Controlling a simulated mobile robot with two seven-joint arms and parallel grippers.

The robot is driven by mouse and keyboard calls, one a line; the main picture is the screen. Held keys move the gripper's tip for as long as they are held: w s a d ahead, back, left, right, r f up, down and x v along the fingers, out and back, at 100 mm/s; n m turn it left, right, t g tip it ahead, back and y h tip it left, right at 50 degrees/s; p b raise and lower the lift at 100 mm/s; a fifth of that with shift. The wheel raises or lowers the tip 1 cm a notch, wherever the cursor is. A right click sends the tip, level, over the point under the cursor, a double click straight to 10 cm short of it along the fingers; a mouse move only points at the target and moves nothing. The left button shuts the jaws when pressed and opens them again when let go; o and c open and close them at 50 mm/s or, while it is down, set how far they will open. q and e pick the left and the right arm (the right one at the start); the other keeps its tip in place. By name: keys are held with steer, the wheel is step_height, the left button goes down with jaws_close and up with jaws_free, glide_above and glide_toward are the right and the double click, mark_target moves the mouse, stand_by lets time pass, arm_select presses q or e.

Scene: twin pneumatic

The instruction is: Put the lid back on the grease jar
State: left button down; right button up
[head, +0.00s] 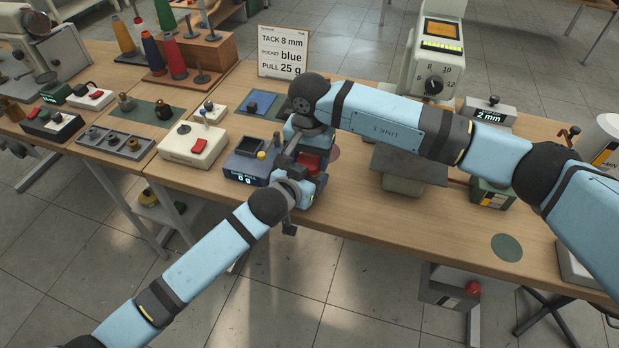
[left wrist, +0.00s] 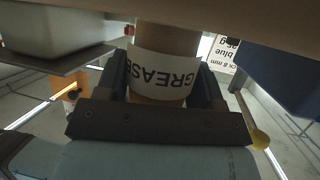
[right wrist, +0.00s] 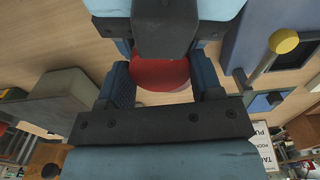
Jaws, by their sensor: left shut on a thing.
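The grease jar (left wrist: 165,65) is tan with a white GREASE label, upside down in the left wrist view. My left gripper (head: 300,172) is shut around its sides, near the table's front edge; it also shows in the left wrist view (left wrist: 165,90). A red round lid (right wrist: 160,74) lies between the fingers of my right gripper (right wrist: 163,85), and its red also shows in the head view (head: 308,163). My right gripper comes down close above my left one. Whether its fingers press on the lid, and whether the lid touches the jar, I cannot tell.
A blue pull gauge (head: 248,163) stands just left of my grippers, its yellow-knobbed lever close by. A white box with a red switch (head: 194,146) is further left. A dial machine (head: 433,75) stands behind my right arm. The table's right front, around a green disc (head: 507,247), is clear.

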steer(key=shift+m, duration=1.7)
steer(key=o, duration=1)
steer(key=shift+r, duration=2.25)
